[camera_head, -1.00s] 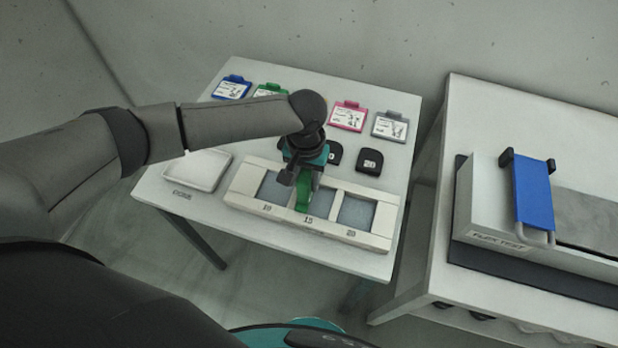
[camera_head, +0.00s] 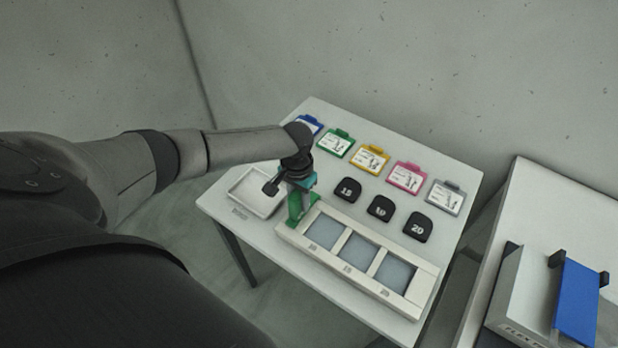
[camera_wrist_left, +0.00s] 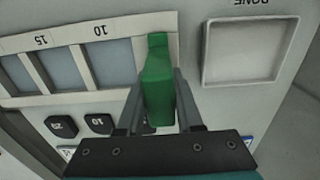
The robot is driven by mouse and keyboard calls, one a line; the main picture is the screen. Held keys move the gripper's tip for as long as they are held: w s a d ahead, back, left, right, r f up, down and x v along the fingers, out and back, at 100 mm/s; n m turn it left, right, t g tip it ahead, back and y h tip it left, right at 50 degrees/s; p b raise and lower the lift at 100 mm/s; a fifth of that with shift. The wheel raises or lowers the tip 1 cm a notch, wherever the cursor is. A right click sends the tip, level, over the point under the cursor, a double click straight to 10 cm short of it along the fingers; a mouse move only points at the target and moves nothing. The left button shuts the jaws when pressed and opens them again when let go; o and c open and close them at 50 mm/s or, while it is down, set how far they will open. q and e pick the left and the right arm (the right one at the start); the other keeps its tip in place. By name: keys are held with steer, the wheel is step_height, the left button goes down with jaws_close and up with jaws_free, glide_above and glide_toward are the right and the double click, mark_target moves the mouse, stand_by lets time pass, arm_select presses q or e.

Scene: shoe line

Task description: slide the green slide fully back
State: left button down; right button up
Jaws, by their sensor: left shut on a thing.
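The green slide (camera_head: 296,212) stands at the left end of the white frame (camera_head: 410,302), beside the window marked 10. In the left wrist view the green slide (camera_wrist_left: 158,82) stands upright at the frame's end bar, next to the 10 window. My left gripper (camera_head: 299,194) is shut on it from above, with one finger on each side in the left wrist view (camera_wrist_left: 158,108). The frame's three windows show grey and uncovered. The slide's lower contact with the frame is partly hidden. My right gripper is not in view.
A white tray (camera_head: 236,191) lies just left of the slide. Three black numbered pieces (camera_head: 380,208) sit behind the frame. Several coloured clip cards (camera_head: 371,158) line the table's back. A side table with a blue-topped device (camera_head: 577,300) stands at right.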

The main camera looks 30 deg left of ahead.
arm_select(q)
steer(key=shift+a, duration=0.3)
steer(key=c, duration=0.6)
jaws_free()
steer(key=shift+o, duration=0.2)
steer(key=shift+d+r, duration=0.1)
steer(key=shift+r, duration=0.4)
step_height(320, 180, up, 14)
steer(key=p, duration=0.2)
steer(key=shift+r, duration=0.15)
